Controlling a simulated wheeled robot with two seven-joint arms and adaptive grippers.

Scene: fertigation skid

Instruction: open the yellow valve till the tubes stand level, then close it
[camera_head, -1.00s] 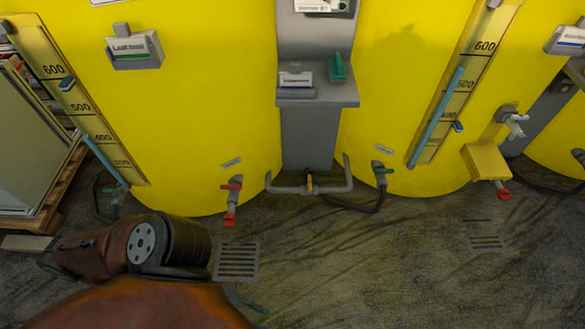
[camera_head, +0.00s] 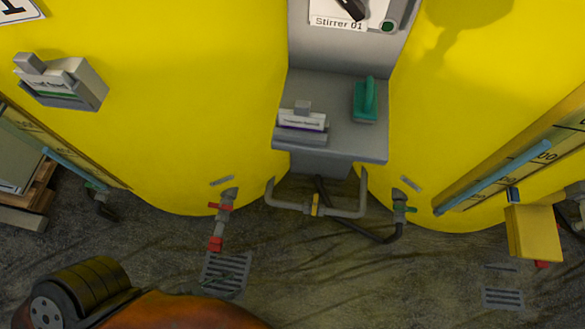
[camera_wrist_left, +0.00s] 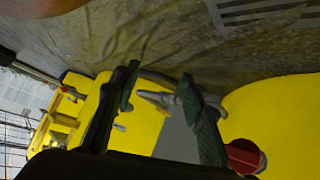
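The yellow valve (camera_head: 315,204) sits on the grey pipe (camera_head: 285,207) that joins the two yellow tanks low down. The left tank's blue level tube (camera_head: 72,168) shows in part at the left edge. The right tank's blue level tube (camera_head: 505,174) slants beside its scale. My left gripper (camera_wrist_left: 165,98) shows in the left wrist view with its two dark fingers apart. Grey pipework (camera_wrist_left: 157,98) shows in the gap between them, seemingly beyond the fingertips; I see no contact. In the head view only my left arm's links show, at the lower left. My right gripper is out of view.
A grey shelf (camera_head: 340,145) with a green-handled tool (camera_head: 367,100) juts out above. A yellow box (camera_head: 533,232) stands out at the right. Floor drains lie below.

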